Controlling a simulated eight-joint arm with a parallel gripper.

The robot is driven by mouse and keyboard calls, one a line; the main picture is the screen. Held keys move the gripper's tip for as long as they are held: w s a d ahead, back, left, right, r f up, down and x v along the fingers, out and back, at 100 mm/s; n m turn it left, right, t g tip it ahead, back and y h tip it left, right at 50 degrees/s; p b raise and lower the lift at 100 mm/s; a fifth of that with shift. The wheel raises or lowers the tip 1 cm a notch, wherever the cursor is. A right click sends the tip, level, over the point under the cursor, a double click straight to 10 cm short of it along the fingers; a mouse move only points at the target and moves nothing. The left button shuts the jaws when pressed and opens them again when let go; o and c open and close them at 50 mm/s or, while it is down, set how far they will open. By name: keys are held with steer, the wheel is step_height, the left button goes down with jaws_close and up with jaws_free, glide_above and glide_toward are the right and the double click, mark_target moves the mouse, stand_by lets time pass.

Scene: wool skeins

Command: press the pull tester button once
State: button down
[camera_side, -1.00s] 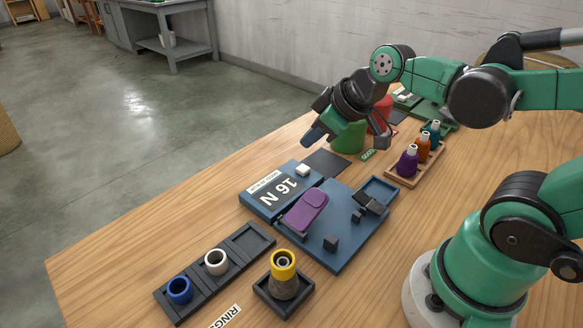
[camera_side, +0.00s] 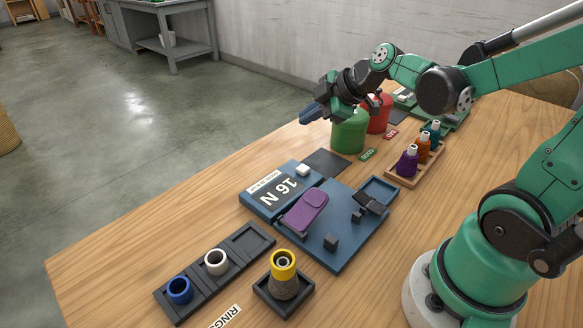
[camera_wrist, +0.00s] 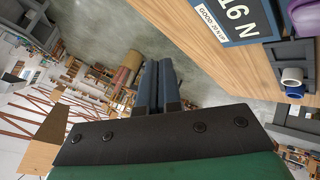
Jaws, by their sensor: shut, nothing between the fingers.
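The pull tester (camera_side: 332,258) is a blue unit on the table with a dark display reading "16 N". A small white button (camera_side: 303,170) stands at the display's upper corner. A purple piece (camera_side: 304,209) lies across the tester. In the wrist view the display (camera_wrist: 240,14) shows at the top right; the button is not visible there. My gripper (camera_side: 309,115) is shut and empty, above and behind the tester, near the green container's top. Its closed fingers (camera_wrist: 158,85) also show in the wrist view, pointing away from the tester.
A green container (camera_side: 349,134) and a red one (camera_side: 378,112) stand behind the tester. A dark tray (camera_side: 202,290) holds blue and white rings. A yellow-topped cone (camera_side: 284,273) stands at the front.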

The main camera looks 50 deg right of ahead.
mark_target(307, 168)
steer(key=shift+f, duration=4.35)
steer(key=shift+r, duration=0.1)
steer(key=shift+r, duration=2.4)
steer(key=s+a+r+m+g+h, duration=0.1)
steer(key=s+a+r+m, duration=0.3)
steer(key=m, duration=0.7)
steer(key=shift+s+a+g+h, duration=0.45)
steer(key=shift+s+a, duration=0.9)
steer(key=shift+s, duration=0.4)
